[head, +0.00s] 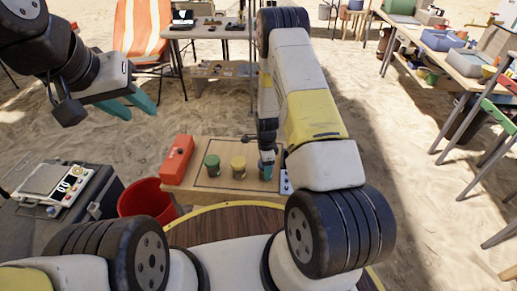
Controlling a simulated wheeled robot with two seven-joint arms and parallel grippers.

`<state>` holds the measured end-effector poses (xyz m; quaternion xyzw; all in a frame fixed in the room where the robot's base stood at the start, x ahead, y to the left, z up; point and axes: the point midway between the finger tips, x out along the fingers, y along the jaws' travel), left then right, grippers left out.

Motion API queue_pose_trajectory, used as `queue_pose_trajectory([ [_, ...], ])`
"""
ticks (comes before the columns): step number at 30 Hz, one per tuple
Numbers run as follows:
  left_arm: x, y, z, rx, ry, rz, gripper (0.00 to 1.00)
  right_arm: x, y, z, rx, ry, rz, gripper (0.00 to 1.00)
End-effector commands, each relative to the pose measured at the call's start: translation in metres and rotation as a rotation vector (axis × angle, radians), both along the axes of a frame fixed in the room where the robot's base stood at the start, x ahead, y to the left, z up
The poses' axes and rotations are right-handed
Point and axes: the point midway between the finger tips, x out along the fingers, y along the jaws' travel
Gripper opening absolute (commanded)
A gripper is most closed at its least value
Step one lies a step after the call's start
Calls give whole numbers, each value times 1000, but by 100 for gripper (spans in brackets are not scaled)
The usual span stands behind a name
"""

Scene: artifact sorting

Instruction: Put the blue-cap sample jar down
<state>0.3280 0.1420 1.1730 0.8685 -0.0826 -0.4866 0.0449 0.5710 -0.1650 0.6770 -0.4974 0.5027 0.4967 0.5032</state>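The blue-cap sample jar (262,173) is on or just above the wooden table, at the right end of a row of jars. My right gripper (267,158) points down at its top, and the teal fingers cover most of the cap. I cannot tell whether the fingers grip it or whether its base touches the table. A green-cap jar (212,166) and a yellow-cap jar (238,168) stand upright to its left. My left gripper (127,108) is raised at the upper left, open and empty, its teal fingers apart.
The small wooden table (190,193) has a dark outline around the jars. A red box (177,158) lies at its left edge. A red bucket (146,200) and a case with a scale (47,183) are at the left.

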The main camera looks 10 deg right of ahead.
Motion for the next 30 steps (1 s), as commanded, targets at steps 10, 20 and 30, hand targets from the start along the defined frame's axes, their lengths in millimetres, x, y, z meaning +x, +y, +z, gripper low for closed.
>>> queue_pose_trajectory([
  [10, 0, 0, 0, 0, 0, 0, 36, 0, 0, -2, 0, 0, 0, 76],
  [20, 0, 0, 0, 0, 0, 0, 36, 0, 0, -1, 0, 0, 0, 78],
  [30, 0, 0, 0, 0, 0, 0, 36, 2, 0, 51, -1, -5, 1, 78],
])
